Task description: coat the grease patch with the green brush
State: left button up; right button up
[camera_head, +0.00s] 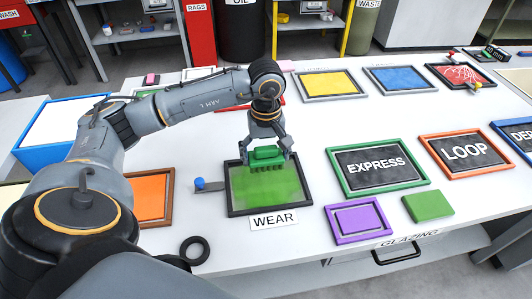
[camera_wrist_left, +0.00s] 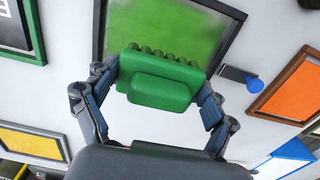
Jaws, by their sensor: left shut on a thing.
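My left gripper (camera_head: 267,150) is shut on the green brush (camera_head: 267,155), which has a row of bristle tufts along its lower edge. The brush is over the upper part of the green patch (camera_head: 270,188), a dark-framed panel with the WEAR label in front of it. In the left wrist view the brush (camera_wrist_left: 158,80) sits between both fingers, with the green patch (camera_wrist_left: 165,30) beyond it. The patch's green looks uneven. I cannot tell whether the bristles touch it. My right gripper is not in view.
A blue-knobbed lever (camera_head: 205,185) sticks out left of the patch frame. An orange panel (camera_head: 150,196) lies farther left, the EXPRESS board (camera_head: 375,168) to the right. A purple frame (camera_head: 358,220), a green block (camera_head: 428,206) and a black ring (camera_head: 195,250) lie near the front edge.

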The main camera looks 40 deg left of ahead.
aim_at(266, 166)
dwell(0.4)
pick_arm(q)
jog(key=shift+f, duration=0.1)
jog(key=shift+f+b, duration=0.2)
jog(key=shift+b, duration=0.1)
notch_tip(266, 166, down, 4)
jog(key=b, duration=0.3)
jog(key=shift+r, duration=0.3)
jog(key=shift+r, duration=0.1)
